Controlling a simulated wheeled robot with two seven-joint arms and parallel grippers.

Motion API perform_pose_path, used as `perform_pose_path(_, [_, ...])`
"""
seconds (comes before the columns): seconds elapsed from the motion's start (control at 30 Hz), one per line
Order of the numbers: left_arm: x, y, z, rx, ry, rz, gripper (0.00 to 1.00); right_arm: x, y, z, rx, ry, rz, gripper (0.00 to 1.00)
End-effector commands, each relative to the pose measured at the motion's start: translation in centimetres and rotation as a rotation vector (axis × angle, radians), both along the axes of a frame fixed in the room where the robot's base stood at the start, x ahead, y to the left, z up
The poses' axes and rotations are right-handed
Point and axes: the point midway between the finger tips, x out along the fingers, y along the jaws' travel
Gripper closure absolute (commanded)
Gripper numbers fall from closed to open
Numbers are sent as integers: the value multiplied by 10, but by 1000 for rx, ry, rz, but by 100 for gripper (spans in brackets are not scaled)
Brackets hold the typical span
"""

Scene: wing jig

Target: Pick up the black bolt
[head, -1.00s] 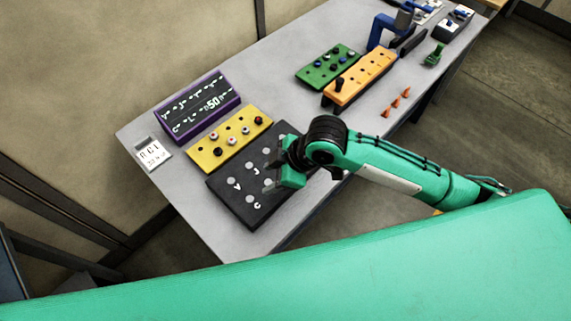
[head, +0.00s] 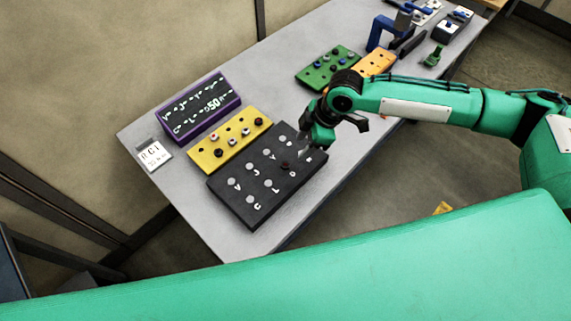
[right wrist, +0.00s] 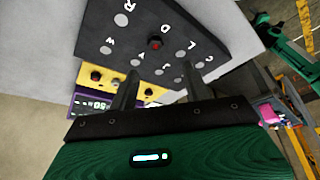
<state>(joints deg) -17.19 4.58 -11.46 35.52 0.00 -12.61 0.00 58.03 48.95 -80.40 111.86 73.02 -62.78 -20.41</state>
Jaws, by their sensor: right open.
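A yellow block (head: 232,140) holds several bolts. One dark bolt (head: 258,121) is at its right end and another dark bolt (head: 218,151) is near its left end. Their exact shade is hard to tell. A dark reddish bolt (head: 285,165) stands on the black lettered board (head: 243,210); it also shows in the right wrist view (right wrist: 155,44). My right gripper (head: 310,148) is open and empty above the board's upper right end. In the right wrist view its fingers (right wrist: 158,78) stand apart with the board and yellow block beyond. My left gripper is out of view.
A green block (head: 328,66) with small bolts and an orange block (head: 374,64), partly behind my arm, stand farther back. A purple display box (head: 201,106) and a white card (head: 154,156) are at the left. Bare grey table (head: 165,190) lies left of the board.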

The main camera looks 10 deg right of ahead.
Motion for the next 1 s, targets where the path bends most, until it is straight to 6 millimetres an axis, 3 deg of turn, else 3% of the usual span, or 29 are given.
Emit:
perform_pose_path(0.3, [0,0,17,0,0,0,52,4,21,-48,1,1,0,51])
perform_pose_path(0.47, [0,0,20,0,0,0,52,5,23,-56,-1,0,0,51])
perform_pose_path(0.73, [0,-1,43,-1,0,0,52,14,33,-80,-1,0,0,51])
perform_pose_path(1.0, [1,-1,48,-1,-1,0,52,14,41,-102,0,0,0,51])
